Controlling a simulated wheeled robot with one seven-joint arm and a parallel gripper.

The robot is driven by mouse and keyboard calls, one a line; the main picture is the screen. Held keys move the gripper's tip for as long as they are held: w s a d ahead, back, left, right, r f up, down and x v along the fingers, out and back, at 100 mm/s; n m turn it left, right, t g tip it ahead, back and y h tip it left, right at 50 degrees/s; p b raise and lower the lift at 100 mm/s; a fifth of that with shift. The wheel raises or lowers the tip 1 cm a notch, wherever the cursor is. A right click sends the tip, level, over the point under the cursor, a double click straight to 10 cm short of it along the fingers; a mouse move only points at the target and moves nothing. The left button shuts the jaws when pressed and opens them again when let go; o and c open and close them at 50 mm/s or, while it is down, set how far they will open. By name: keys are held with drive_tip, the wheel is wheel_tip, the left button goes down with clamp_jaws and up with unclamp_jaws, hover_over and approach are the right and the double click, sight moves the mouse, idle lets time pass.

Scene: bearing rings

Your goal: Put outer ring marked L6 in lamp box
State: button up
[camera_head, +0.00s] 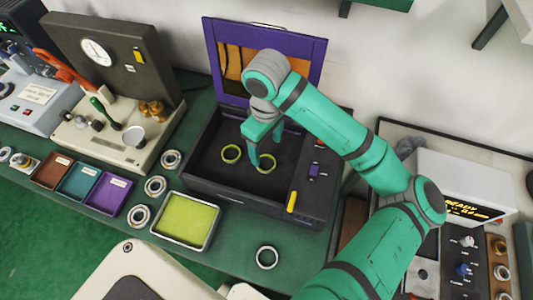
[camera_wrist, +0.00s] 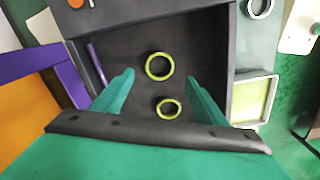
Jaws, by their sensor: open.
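The lamp box (camera_head: 252,200) is a black open box with its purple-framed lid (camera_head: 317,62) raised; its dark floor also shows in the wrist view (camera_wrist: 120,45). Two yellow-green rings lie flat on its floor, apart from each other: one on the left (camera_head: 223,158) and one on the right (camera_head: 270,170) in the head view. The wrist view shows a larger ring (camera_wrist: 147,67) and a smaller one (camera_wrist: 158,107). No L6 mark is legible on any ring. My gripper (camera_head: 262,150) is open and empty inside the box, its fingers (camera_wrist: 160,77) spread above the rings.
Grey rings lie on the green bench left of the box (camera_head: 155,186) and in front of it (camera_head: 266,257). A yellow-green tray (camera_head: 160,231) stands at the box's front left. Coloured bins (camera_head: 105,196) and a gauge stand (camera_head: 70,140) are further left. A display unit (camera_head: 465,180) stands at right.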

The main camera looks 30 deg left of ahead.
drive_tip(key=r, duration=0.4)
drive_tip(key=shift+s+r, duration=0.1)
drive_tip(key=shift+s, duration=0.1)
idle(0.3)
